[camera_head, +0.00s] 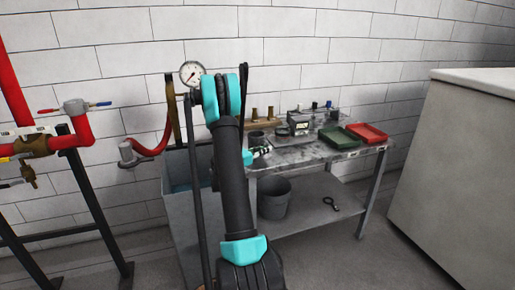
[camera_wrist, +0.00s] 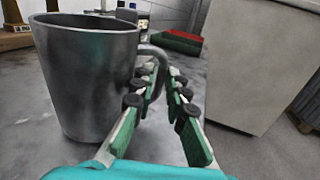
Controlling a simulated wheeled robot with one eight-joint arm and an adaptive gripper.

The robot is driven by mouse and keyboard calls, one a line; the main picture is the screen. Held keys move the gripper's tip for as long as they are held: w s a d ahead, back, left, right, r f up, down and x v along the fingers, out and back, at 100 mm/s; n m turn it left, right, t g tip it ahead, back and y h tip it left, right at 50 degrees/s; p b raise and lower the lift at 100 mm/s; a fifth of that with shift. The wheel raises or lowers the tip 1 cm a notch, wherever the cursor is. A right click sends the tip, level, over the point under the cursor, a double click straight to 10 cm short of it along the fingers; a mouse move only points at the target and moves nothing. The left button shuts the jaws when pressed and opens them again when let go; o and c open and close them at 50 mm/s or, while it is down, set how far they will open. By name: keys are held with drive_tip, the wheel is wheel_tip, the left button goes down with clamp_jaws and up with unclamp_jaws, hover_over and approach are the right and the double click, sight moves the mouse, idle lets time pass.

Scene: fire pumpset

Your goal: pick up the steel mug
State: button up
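The steel mug (camera_wrist: 85,80) is a grey metal cup, standing upright on the worktop at the left of the wrist view. Its handle (camera_wrist: 158,62) points right, toward my fingers. In the head view the mug (camera_head: 256,138) is a small dark cylinder at the table's left part, just behind my gripper (camera_head: 262,152). In the wrist view my gripper (camera_wrist: 163,72) is open, with green-padded fingers. The handle reaches in between the fingertips, with a gap showing between the fingers. I cannot tell whether either finger touches it.
A green tray (camera_head: 338,138) and a red tray (camera_head: 367,133) lie at the table's right. Brass fittings on a wooden block (camera_head: 264,124) and a small device (camera_head: 299,122) stand behind. A bucket (camera_head: 274,200) is on the lower shelf. A large pale cabinet (camera_head: 465,160) stands right.

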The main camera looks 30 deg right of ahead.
drive_tip(key=shift+d, duration=0.8)
clamp_jaws()
drive_tip(key=shift+w+r, duration=0.1)
drive_tip(key=shift+r, duration=0.1)
